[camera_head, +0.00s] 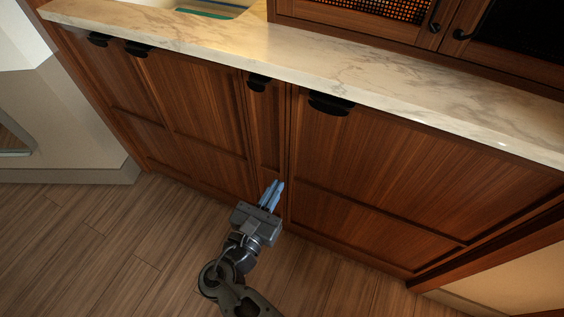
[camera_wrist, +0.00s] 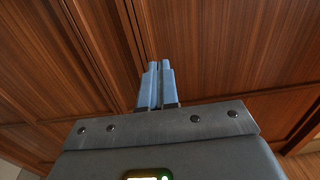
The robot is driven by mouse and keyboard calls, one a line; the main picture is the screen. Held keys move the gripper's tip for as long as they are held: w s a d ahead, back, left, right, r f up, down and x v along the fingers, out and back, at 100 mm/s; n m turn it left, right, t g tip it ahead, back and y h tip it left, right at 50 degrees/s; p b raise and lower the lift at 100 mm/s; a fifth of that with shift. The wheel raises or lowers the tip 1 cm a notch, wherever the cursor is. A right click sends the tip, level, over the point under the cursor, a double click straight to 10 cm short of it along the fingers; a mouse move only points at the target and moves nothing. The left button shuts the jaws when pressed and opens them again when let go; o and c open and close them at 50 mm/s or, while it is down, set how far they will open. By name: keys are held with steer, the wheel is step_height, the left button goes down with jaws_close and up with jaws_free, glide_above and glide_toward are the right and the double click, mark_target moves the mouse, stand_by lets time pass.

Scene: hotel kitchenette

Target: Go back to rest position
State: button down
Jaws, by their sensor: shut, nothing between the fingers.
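My gripper (camera_head: 275,188) is shut and empty, its blue-grey fingers side by side. It is in front of the lower wooden cabinet doors (camera_head: 370,175), near the narrow middle panel (camera_head: 266,135) and below the marble counter (camera_head: 330,65). In the wrist view the fingers (camera_wrist: 159,72) point at the wooden cabinet front (camera_wrist: 220,50). I cannot tell the exact gap between the fingertips and the wood.
Black handles (camera_head: 330,104) stick out along the top of the cabinet fronts, under the counter edge. The wooden floor (camera_head: 110,250) is clear to the left. A pale wall (camera_head: 85,120) stands at the left. Upper cabinet doors (camera_head: 400,15) are behind the counter.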

steer(key=shift+s, duration=0.1)
steer(key=s+d+f+m+g+y, duration=0.2)
steer(key=s+d+f+m+g, duration=0.2)
steer(key=s+d+f, duration=0.5)
steer(key=s+d+f+m+g+y, duration=0.3)
steer(key=s+d+m, duration=0.4)
steer(key=s+d, duration=0.2)
steer(key=s+d+r+m+t+y+p, duration=0.1)
steer(key=s+d+r+m+y, duration=0.2)
steer(key=s+r+m, duration=0.55)
steer(key=s+d+r+m+t, duration=0.2)
steer(key=r+m, duration=0.4)
steer(key=r, duration=0.4)
steer(key=s+d+r+m+t+h, duration=0.1)
steer(key=s+r+m, duration=0.4)
steer(key=r, duration=0.6)
steer(key=shift+d+r+m+t+h+p, duration=0.15)
steer(key=shift+d+m+t+h+p, duration=0.2)
steer(key=shift+d+m+t, duration=0.45)
steer(key=shift+d+g, duration=0.15)
steer(key=shift+g, duration=0.15)
